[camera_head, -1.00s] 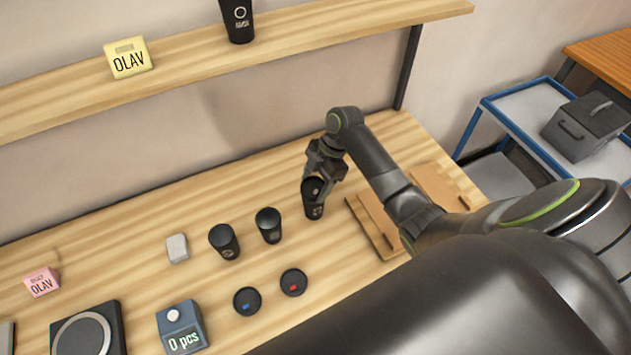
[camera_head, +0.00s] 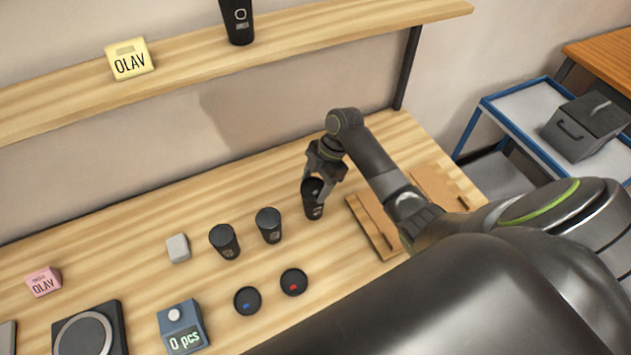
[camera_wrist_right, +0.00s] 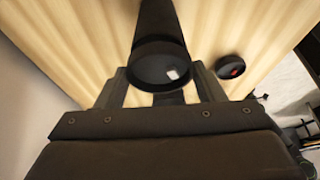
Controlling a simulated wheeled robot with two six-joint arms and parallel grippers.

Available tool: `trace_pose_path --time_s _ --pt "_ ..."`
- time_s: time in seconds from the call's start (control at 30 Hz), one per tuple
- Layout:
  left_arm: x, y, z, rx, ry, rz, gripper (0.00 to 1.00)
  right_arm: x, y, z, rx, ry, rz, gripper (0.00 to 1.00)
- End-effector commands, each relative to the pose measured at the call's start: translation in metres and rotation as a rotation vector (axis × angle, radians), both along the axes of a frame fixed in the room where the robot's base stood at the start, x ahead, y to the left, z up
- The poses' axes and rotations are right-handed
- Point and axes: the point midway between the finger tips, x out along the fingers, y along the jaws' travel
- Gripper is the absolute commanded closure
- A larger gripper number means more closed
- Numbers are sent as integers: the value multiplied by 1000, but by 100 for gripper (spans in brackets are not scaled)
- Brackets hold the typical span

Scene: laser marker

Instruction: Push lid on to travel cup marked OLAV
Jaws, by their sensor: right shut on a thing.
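My right gripper (camera_head: 318,180) is shut on a black travel cup (camera_head: 314,203), which stands upright on the bench. In the right wrist view the cup (camera_wrist_right: 160,60) sits between the fingers, its round top facing the camera. Two more black cups, a left one (camera_head: 225,243) and a middle one (camera_head: 269,227), stand to its left; their marks are too small to read. Two black lids lie in front, one with a blue spot (camera_head: 247,301) and one with a red spot (camera_head: 293,283). The red-spotted lid also shows in the wrist view (camera_wrist_right: 231,68). My left gripper is not in view.
A pink OLAV note block (camera_head: 43,282), a dark round-plate device (camera_head: 88,332), a counter reading 0 pcs (camera_head: 182,327) and a pale block (camera_head: 178,248) are on the bench. A wooden fixture (camera_head: 376,226) lies right of the held cup. A yellow OLAV block (camera_head: 130,61) is on the shelf.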

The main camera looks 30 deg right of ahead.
Motion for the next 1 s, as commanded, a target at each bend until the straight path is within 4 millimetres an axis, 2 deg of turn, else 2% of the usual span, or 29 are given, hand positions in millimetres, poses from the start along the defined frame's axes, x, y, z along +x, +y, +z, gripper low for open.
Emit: trace_pose_path --time_s 0.97,1.0 --pt "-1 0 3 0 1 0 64 0 0 -2 0 0 1 59" --pt "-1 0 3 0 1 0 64 0 0 -2 0 0 1 34"
